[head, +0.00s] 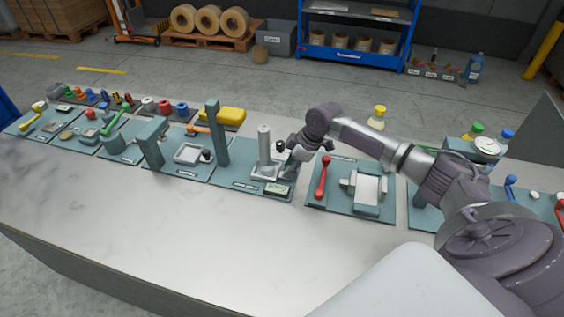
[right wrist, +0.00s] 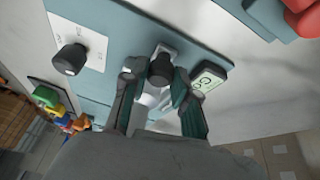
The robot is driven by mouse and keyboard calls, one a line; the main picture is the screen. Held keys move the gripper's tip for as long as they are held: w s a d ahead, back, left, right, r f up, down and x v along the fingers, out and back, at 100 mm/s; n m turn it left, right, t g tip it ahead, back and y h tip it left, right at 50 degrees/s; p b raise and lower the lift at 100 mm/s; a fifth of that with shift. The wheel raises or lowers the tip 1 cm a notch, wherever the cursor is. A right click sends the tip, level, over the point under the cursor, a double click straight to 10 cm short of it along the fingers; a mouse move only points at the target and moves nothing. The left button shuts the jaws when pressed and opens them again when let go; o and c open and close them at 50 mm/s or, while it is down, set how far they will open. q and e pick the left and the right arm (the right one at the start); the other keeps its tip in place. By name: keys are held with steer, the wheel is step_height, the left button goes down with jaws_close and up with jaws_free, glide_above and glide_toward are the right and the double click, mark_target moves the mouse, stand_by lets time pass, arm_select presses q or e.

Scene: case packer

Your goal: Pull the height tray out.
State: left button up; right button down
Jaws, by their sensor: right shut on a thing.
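The height station stands mid-bench in the head view, with a pale upright post (head: 265,142) and a light tray (head: 267,172) at its foot. A small green display (head: 278,189) sits in front and also shows in the right wrist view (right wrist: 208,80). My right gripper (head: 285,162) is at the station's right side, reaching down beside the post. In the right wrist view its fingers (right wrist: 158,85) are shut around a black knob (right wrist: 160,67) by a small metal piece. The fingers hide most of what the knob joins. My left gripper is not in view.
A dark dial knob (right wrist: 70,58) on a marked white plate is close by. A red lever (head: 322,176) and a framed fixture (head: 367,188) stand to the right; a teal column (head: 217,130) stands left. The bench front (head: 190,225) is clear.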

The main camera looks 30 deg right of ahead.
steer(key=shift+d, duration=0.15)
steer(key=c, duration=0.9)
jaws_free()
steer(key=shift+s+d, duration=0.1)
steer(key=shift+s, duration=0.05)
steer(key=shift+s+r, duration=0.1)
steer(key=shift+r, duration=0.4)
steer(key=v, duration=1.1)
